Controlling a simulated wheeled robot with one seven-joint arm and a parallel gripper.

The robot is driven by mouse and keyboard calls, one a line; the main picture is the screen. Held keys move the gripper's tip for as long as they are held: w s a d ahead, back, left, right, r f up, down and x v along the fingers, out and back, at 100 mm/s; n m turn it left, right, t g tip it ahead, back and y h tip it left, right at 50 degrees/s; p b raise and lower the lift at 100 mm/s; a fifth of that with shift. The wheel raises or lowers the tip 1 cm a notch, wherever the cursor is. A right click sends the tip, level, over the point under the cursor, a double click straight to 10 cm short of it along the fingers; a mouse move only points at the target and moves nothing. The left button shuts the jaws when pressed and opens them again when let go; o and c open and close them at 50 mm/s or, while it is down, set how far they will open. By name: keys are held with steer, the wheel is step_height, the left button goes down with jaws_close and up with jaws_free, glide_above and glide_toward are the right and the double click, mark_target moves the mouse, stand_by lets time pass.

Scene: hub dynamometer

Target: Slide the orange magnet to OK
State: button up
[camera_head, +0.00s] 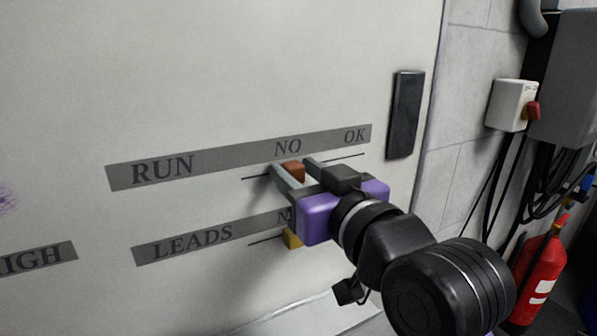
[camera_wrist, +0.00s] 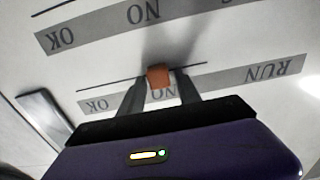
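The orange magnet (camera_head: 293,170) sits on a thin dark line on the pale panel, just below the NO label of the RUN strip (camera_head: 222,162). The OK label is farther right on that strip. My gripper (camera_head: 298,170) reaches the panel with one finger on each side of the magnet. In the upside-down wrist view, the magnet (camera_wrist: 158,76) shows between the open fingers (camera_wrist: 160,84). Gaps seem to show beside it, so it does not look squeezed. Contact with either finger cannot be told for sure.
A yellow magnet (camera_head: 291,239) sits below, by the LEADS strip (camera_head: 200,243), partly hidden by my gripper. A black handle-like plate (camera_head: 404,114) is right of OK. The line between NO and OK looks clear. A red extinguisher (camera_head: 540,275) and cables are farther right.

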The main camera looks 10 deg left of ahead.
jaws_close()
stand_by(1.2)
